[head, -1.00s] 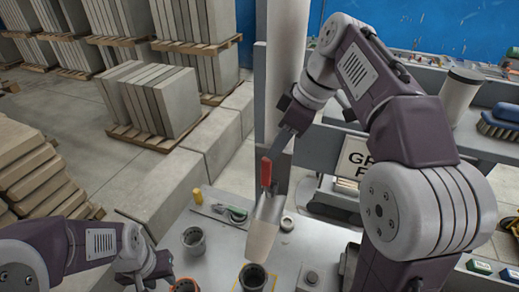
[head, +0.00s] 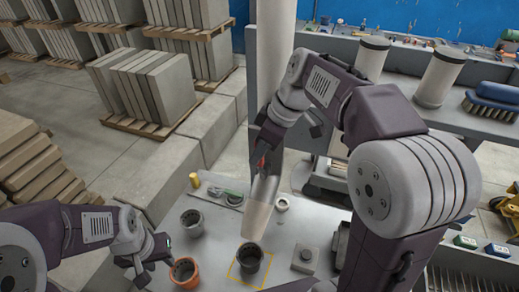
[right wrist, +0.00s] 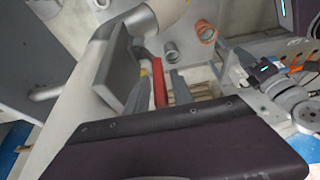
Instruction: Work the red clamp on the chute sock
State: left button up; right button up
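The pale, tapering chute sock (head: 257,215) hangs from the grey chute, its lower end above a dark cup (head: 250,257). The red clamp (head: 261,162) is on the sock's upper part, partly hidden by my right gripper (head: 266,150). In the right wrist view the red clamp handle (right wrist: 158,84) stands between my right fingers, with a gap visible beside it, so they look open around it. Contact is hard to tell. My left gripper (head: 152,258) appears open and empty, low on the left near an orange-rimmed cup (head: 184,271).
The cups stand on a grey table (head: 215,240), with another dark cup (head: 192,222) and a yellow cylinder (head: 194,180). A grey button box (head: 306,258) is right of the sock. A shelf at the right holds pale cylinders (head: 440,76) and a blue brush (head: 492,100).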

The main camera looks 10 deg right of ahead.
jog(key=shift+w, duration=0.1)
grip_shut()
jog(key=shift+a, duration=0.1)
jog(key=shift+r, duration=0.15)
dwell(0.8)
